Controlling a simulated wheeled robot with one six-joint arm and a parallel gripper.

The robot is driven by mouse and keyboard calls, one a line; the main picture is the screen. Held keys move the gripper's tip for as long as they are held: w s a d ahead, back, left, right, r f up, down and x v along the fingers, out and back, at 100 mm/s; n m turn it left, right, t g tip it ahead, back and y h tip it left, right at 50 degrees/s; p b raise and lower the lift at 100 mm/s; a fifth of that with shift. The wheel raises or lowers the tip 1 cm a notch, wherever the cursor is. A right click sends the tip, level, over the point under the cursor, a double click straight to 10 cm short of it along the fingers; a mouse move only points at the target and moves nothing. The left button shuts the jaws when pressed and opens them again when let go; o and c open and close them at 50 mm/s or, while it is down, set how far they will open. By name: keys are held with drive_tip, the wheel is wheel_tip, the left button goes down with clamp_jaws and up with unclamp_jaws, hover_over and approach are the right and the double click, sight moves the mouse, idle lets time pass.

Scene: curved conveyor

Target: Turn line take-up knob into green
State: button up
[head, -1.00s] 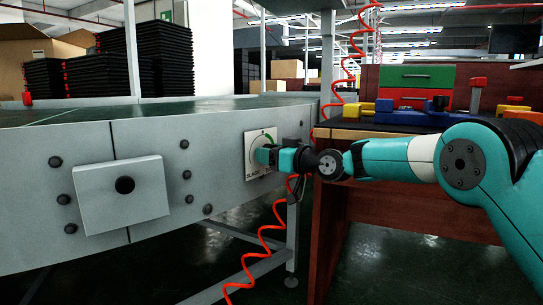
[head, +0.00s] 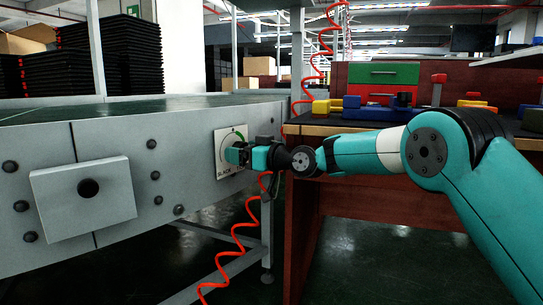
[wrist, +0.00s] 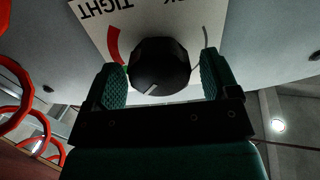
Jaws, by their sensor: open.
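The take-up knob (wrist: 160,66) is black and round, with a pale pointer line toward its lower-left edge in the wrist view. It sits on a white dial plate (wrist: 150,12), which also shows on the conveyor's side in the head view (head: 222,165). The plate reads upside down in the wrist view, with "TIGHT" legible and a red arc at left; a green arc shows in the head view. My gripper (head: 235,155) is at the plate, its two green-padded fingers on either side of the knob. They appear slightly apart from it. In the head view the gripper hides the knob.
A red coiled hose (head: 235,240) hangs below my gripper. A wooden bench (head: 300,200) with coloured parts stands close at right, under my arm.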

drive_tip(key=p+v, duration=0.3)
drive_tip(key=v, duration=1.3)
drive_tip(key=shift+s+d, duration=0.25)
drive_tip(key=shift+r+p, duration=0.15)
drive_tip(key=shift+p, duration=0.15)
drive_tip(key=s+r+m+g+h+p, duration=0.1)
drive_tip(key=s+r+g+h+p, duration=0.25)
drive_tip(key=s, duration=0.75)
drive_tip(key=s+r+g+h+p, duration=0.25)
drive_tip(key=s+g+p, duration=0.2)
drive_tip(key=s, duration=0.75)
drive_tip(key=s+d+m+g+h+p, duration=0.2)
drive_tip(key=s+d+m+h+p, duration=0.25)
drive_tip(key=s, duration=0.85)
wheel_tip(320, 180, up, 37)
drive_tip(key=d+n+p, duration=0.1)
drive_tip(key=d+p, duration=0.1)
drive_tip(key=p, duration=3.5)
drive_tip(key=shift+r, duration=0.15)
drive_tip(key=shift+s+n, duration=0.1)
drive_tip(key=shift+n, duration=0.15)
drive_tip(key=shift+c, duration=0.2)
